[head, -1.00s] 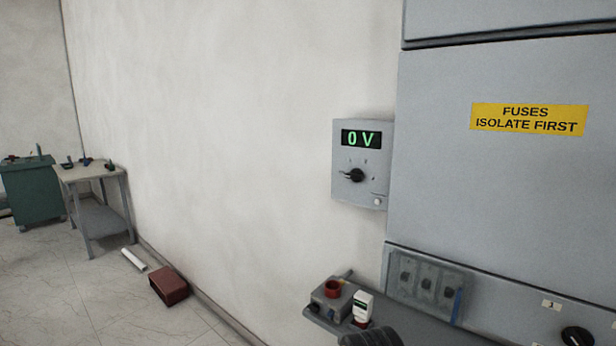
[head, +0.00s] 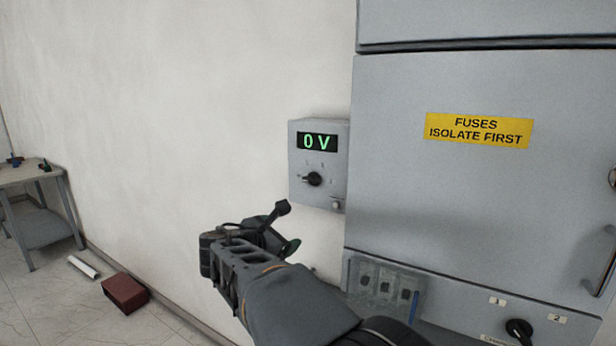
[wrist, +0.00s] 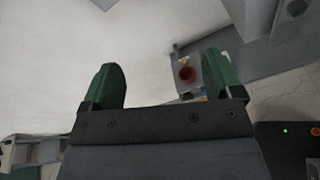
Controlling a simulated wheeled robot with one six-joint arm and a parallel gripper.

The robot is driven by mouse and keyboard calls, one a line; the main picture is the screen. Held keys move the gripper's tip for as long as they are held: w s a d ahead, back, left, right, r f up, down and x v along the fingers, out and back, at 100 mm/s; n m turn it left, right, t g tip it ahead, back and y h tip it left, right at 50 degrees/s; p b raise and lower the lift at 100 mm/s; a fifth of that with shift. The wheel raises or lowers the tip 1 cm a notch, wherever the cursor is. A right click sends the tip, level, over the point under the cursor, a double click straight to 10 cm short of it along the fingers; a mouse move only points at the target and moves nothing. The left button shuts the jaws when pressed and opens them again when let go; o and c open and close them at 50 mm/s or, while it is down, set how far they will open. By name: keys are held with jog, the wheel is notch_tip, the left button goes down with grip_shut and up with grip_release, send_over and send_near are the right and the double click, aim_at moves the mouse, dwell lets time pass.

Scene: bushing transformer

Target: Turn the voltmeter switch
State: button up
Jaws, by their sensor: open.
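The voltmeter (head: 318,164) is a grey box on the white wall, left of the cabinet. Its display (head: 317,142) reads "0 V" in green. The black rotary voltmeter switch (head: 313,179) sits below the display, with its pointer toward the left. My gripper (head: 288,226) is in front of the wall, below and slightly left of the voltmeter, apart from it. In the wrist view its two green fingers (wrist: 162,82) are spread with nothing between them. The voltmeter switch does not show clearly in the wrist view.
A grey cabinet (head: 400,200) with a yellow fuse label (head: 479,130) stands right of the voltmeter. A second black knob (head: 519,329) is at its lower right. A dark red box (head: 125,292) lies on the floor.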

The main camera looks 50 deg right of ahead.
aim_at(310, 183)
jog(key=w+d+r+n+h+p, duration=0.1)
jog(key=w+d+r+n+h, duration=0.25)
jog(key=r, duration=0.35)
jog(key=shift+n+t, duration=0.4)
jog(key=shift+n, duration=0.05)
jog(key=p+x, duration=0.1)
jog(key=x, duration=0.3)
jog(key=p+x, duration=0.1)
jog(key=x, duration=0.3)
jog(key=p+x, duration=0.1)
jog(key=x, duration=0.4)
jog(key=shift+s+d+f+p, duration=0.2)
jog(key=shift+s+f+p, duration=0.1)
jog(key=shift+p, duration=0.1)
jog(key=shift+c, duration=0.5)
jog(key=c, duration=0.8)
